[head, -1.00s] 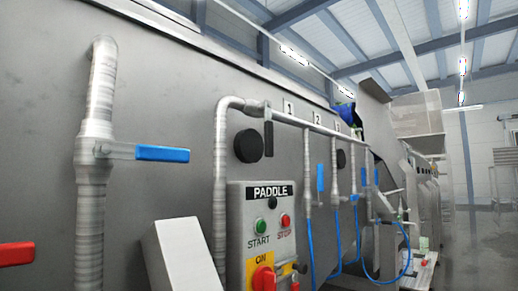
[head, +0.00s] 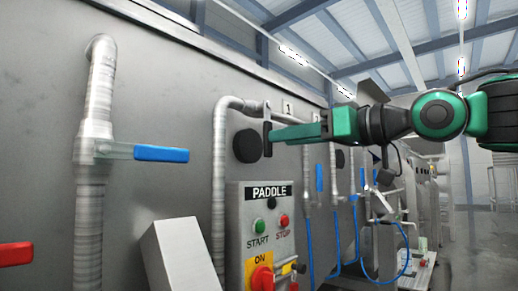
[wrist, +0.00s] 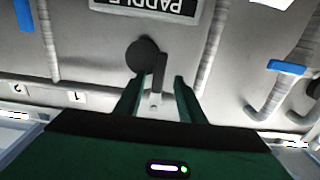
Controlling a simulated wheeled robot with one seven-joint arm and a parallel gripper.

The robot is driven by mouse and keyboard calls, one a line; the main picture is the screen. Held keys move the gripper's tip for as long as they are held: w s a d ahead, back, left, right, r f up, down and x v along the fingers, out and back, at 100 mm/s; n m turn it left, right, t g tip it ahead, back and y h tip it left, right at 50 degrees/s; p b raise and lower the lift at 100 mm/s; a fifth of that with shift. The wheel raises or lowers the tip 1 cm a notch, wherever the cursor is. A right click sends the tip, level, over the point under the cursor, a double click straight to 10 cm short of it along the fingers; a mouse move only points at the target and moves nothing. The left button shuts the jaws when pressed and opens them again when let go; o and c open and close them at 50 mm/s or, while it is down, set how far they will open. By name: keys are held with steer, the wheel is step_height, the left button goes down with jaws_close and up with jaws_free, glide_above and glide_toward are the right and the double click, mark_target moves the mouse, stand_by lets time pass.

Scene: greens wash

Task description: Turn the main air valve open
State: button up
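A dark grey lever handle (head: 267,140) hangs straight down from the left end of the horizontal air pipe (head: 244,103); I take it for the main air valve. In the wrist view, which is upside down, the handle (wrist: 159,75) lies between my two green fingers, with gaps on both sides. My gripper (wrist: 157,80) is open around the handle's line and holds nothing.
A round black knob (head: 248,146) sits just left of the handle. The PADDLE control box (head: 262,235) with start and stop buttons is below. A blue lever (head: 160,153) on a thick pipe (head: 93,120) and a red lever (head: 15,254) are further left. Numbered blue valves and hoses are right.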

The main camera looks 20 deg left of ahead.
steer(key=x, duration=1)
steer(key=shift+w, duration=0.15)
jaws_close()
steer(key=shift+d, duration=0.15)
